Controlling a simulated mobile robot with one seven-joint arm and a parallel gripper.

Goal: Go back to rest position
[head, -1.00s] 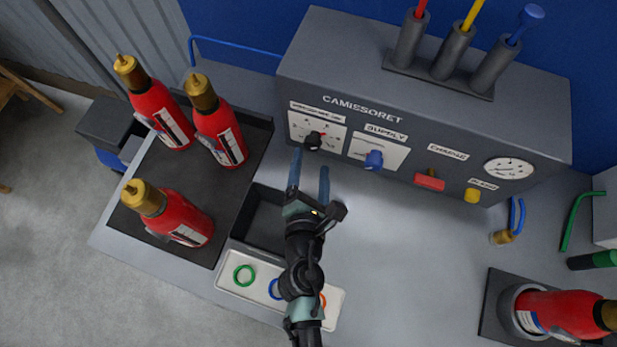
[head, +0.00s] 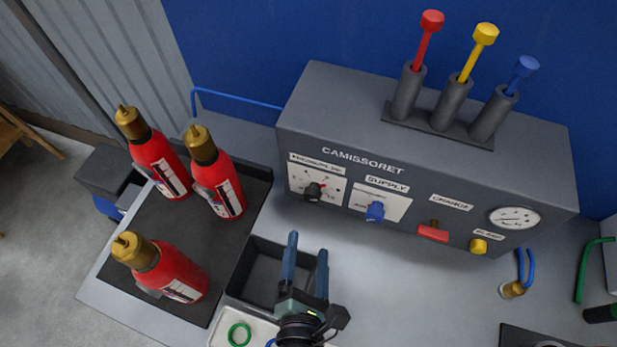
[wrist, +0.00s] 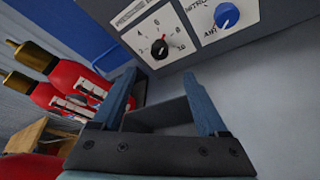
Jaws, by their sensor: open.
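My gripper (head: 304,268) is open and empty, with its two blue fingers apart. In the head view it is low in the picture, in front of the grey control box (head: 420,150) and over the right side of a dark open bin (head: 262,272). In the wrist view the fingers (wrist: 165,100) frame part of the bin. The black pressure knob (wrist: 160,49) and blue supply knob (wrist: 227,15) are ahead, and no finger touches them.
Three red extinguishers (head: 158,163) stand on a dark mat (head: 185,235) at the left. A white tray (head: 222,332) with a green ring (head: 239,334) lies at the bottom. Red, yellow and blue rods (head: 476,52) stand in holders on the box.

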